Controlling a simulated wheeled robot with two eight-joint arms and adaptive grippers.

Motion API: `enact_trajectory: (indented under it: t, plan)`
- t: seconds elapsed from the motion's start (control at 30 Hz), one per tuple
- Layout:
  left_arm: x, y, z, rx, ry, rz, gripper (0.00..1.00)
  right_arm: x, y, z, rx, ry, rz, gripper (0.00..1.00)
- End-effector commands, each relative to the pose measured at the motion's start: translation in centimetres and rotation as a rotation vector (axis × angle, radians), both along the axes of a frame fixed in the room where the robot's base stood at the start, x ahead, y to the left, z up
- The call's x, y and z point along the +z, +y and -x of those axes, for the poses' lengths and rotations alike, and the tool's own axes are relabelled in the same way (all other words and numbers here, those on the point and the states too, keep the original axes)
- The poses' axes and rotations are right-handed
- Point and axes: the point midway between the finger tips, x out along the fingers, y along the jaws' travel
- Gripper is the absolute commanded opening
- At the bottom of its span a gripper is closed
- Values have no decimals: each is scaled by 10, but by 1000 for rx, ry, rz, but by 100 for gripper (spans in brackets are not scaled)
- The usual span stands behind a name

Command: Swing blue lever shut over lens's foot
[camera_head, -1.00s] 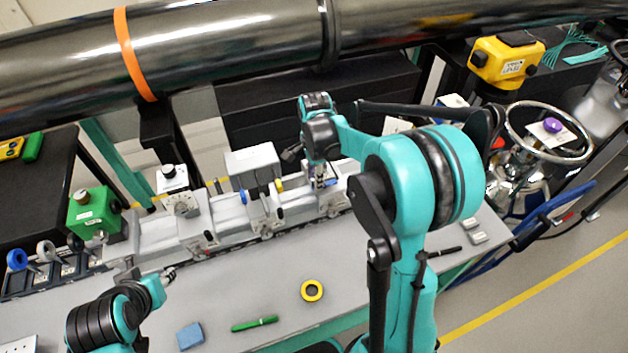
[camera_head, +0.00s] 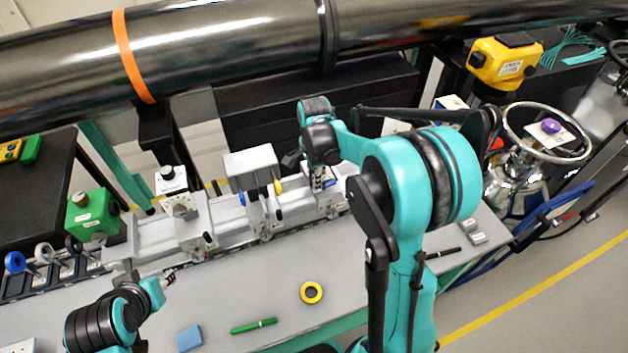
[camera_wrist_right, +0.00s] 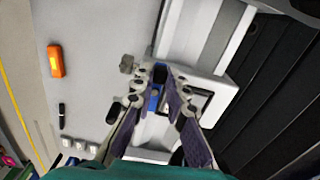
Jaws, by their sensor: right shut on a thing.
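My right gripper (camera_head: 320,184) is over the right-hand carrier (camera_head: 331,204) on the bench rail. In the right wrist view its fingers (camera_wrist_right: 162,84) are closed around the blue lever (camera_wrist_right: 154,101), which shows as a narrow blue strip between them. The fingers and wrist hide most of the lever and the carrier's top. I cannot make out the lens or its foot there, nor how far the lever is turned. My left gripper (camera_head: 168,277) is small and dark at the left of the bench, near the rail's front edge, apart from the lever; its jaws are unclear.
Other carriers (camera_head: 187,212) stand along the rail to the left, one beside a grey box (camera_head: 250,168). Ring-shaped holders (camera_head: 15,262) stand in a rack at far left. A yellow tape roll (camera_head: 311,292), green pen (camera_head: 254,326) and blue block (camera_head: 189,337) lie on the open benchtop.

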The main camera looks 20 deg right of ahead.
Motion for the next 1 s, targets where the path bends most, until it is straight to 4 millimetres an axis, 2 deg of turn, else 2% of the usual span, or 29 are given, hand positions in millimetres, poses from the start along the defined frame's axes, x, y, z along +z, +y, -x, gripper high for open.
enact_trajectory:
  t: [0.27, 1.0]
  plan:
    - [-1, 0, 0, 0, 0, 0, 35, 0, -1, 6, 186, -1, 0, 0]
    - [-4, 0, 0, 0, 0, 0, 35, 0, -12, 24, 887, 0, 0, 0]
